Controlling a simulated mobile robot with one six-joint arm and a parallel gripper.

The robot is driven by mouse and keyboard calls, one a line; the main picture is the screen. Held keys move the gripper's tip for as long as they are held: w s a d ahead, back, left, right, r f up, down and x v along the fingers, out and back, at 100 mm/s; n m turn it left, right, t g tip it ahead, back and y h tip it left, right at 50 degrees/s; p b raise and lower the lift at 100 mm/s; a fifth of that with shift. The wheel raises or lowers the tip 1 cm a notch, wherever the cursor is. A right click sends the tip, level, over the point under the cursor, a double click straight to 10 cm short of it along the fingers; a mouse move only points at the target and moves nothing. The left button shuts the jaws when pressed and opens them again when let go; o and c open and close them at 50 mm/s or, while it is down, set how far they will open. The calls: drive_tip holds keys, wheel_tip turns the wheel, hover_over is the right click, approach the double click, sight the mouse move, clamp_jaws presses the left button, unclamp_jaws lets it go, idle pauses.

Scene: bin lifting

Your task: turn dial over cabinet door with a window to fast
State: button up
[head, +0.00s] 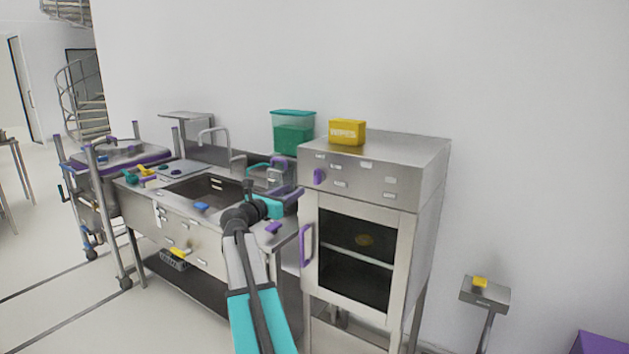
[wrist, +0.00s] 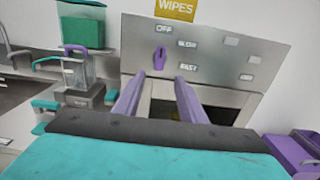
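The purple dial (head: 319,177) sits at the left of the steel cabinet's control panel, above the door with a window (head: 311,225). In the wrist view the dial (wrist: 160,57) stands roughly upright near the labels OFF (wrist: 164,29), SLOW (wrist: 187,44) and FAST (wrist: 188,67). Its exact setting is hard to tell. My gripper (head: 288,210) is left of the cabinet in the head view. In the wrist view my gripper (wrist: 157,86) has its two purple fingers apart and empty, below the dial and not touching it.
A yellow wipes box (head: 347,132) stands on the cabinet. A purple door handle (head: 306,245) is at the door's left edge. A sink counter (head: 190,235) with a green container (head: 293,138) behind it lies to the left. A small pedestal (head: 485,293) stands at right.

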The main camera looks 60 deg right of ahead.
sight(315, 179)
drive_tip(key=shift+d, duration=0.1)
drive_tip(key=d+p, duration=0.3)
drive_tip(key=d, duration=0.8)
drive_tip(key=shift+d+r, duration=0.1)
drive_tip(key=shift+d, duration=0.15)
drive_tip(key=shift+d+p, duration=0.4)
drive_tip(key=shift+d, duration=0.65)
drive_tip(key=c, duration=0.9)
drive_tip(key=shift+d, duration=0.35)
clamp_jaws()
drive_tip(key=shift+a, duration=0.35)
drive_tip(key=shift+f, duration=0.2)
